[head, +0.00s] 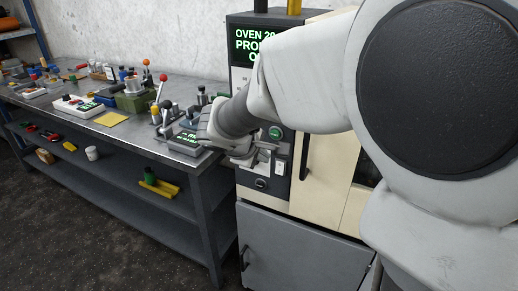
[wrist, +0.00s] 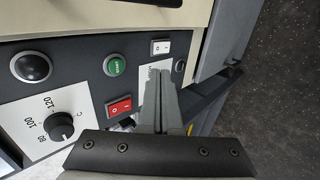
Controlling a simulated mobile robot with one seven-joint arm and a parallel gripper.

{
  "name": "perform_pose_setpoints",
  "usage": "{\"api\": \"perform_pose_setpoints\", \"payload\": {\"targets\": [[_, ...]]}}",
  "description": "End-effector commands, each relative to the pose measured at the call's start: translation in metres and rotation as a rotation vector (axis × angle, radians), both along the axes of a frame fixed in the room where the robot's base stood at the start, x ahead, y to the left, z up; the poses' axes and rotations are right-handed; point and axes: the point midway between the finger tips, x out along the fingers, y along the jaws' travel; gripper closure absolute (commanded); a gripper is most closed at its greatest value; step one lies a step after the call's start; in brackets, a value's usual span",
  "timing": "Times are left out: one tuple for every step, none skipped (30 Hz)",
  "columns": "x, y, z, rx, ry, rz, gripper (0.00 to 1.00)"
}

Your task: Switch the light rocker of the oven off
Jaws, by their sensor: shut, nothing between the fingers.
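The oven (head: 331,187) stands right of the bench, with a dark control panel on its front. In the wrist view the panel carries a white rocker (wrist: 160,47) and a red rocker (wrist: 119,106); which one is the light rocker I cannot read. The white rocker also shows in the head view (head: 280,168). My gripper (wrist: 162,74) is shut and empty, its fingertips in front of a pale label plate, close beside the white rocker. I cannot tell whether they touch the panel. The head view shows my gripper (head: 250,158) in front of the panel, partly hidden by my arm.
A green START button (wrist: 115,65), a black round button (wrist: 31,67) and a temperature knob (wrist: 60,127) are near the rockers. A vertical door handle (head: 304,157) stands right of the panel. The cluttered bench (head: 165,150) is at the left.

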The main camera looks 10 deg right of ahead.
Motion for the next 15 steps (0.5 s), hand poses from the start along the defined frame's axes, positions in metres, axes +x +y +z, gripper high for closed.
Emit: {"api": "perform_pose_setpoints", "payload": {"targets": [[-0.0029,0.0022,0.0079,-0.001,-0.002,0.001,1.0],[-0.0042,0.0031,0.0103,-0.001,-0.002,0.001,1.0],[-0.0056,0.0041,0.0126,0.001,-0.002,0.0,1.0],[-0.0067,0.0047,0.0139,0.0,-0.001,-0.001,1.0],[-0.0075,0.0052,0.0148,0.0,0.0,-0.001,1.0],[-0.0084,0.0056,0.0159,0.0,0.0,-0.001,1.0],[-0.0087,0.0059,0.0163,0.0,0.0,-0.001,1.0],[-0.009,0.006,0.0166,-0.001,0.0,-0.001,1.0],[-0.0091,0.0062,0.0168,-0.001,0.0,-0.001,1.0],[-0.0092,0.0062,0.0167,-0.001,0.0,-0.001,1.0],[-0.0091,0.0062,0.0166,-0.001,0.0,-0.001,1.0],[-0.0091,0.0062,0.0165,-0.001,0.0,-0.001,1.0],[-0.009,0.0061,0.0164,-0.001,0.0,-0.001,1.0],[-0.009,0.0061,0.0164,-0.001,0.0,-0.001,1.0],[-0.009,0.0062,0.0164,-0.001,0.0,-0.001,1.0]]}}
